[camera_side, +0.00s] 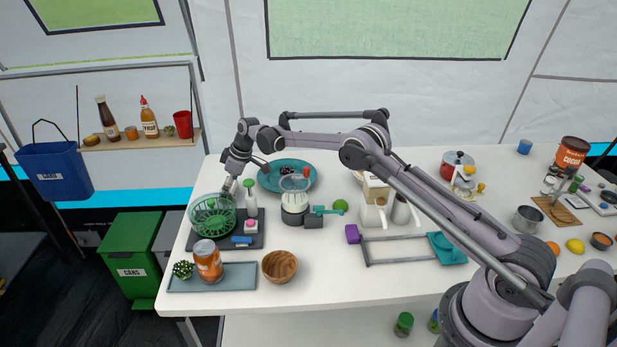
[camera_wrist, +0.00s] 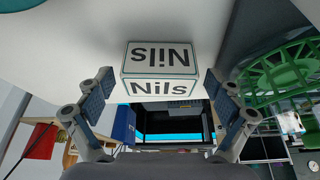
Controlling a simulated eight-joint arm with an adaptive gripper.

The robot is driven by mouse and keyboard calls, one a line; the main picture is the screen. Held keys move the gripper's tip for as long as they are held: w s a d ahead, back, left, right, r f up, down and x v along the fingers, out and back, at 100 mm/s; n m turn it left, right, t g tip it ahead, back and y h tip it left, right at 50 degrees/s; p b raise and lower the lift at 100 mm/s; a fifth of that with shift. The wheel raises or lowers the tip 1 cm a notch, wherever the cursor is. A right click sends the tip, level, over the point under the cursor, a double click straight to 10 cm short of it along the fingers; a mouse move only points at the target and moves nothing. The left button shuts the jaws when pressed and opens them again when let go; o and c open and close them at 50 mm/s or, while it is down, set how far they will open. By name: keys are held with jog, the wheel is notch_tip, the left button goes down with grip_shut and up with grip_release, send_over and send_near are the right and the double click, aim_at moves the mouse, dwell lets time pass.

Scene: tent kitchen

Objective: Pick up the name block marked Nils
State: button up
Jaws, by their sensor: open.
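The name block marked Nils (camera_wrist: 160,66) is white with dark letters and a green edge line. In the wrist view it lies between and just beyond the fingertips of my gripper (camera_wrist: 160,90). Gaps show between the block and both fingers, which are spread open. In the side view my gripper (camera_side: 231,184) points down at the left end of the white table, behind the green basket. I cannot make out the Nils block in the side view; the gripper or the basket may hide it.
The green basket (camera_side: 212,216) stands close to my gripper and shows at the right of the wrist view (camera_wrist: 282,72). A dark tray (camera_side: 258,240) lies in front.

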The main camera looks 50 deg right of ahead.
jog(key=c, duration=1.3)
jog(key=shift+o, duration=0.2)
jog(key=shift+r, duration=0.15)
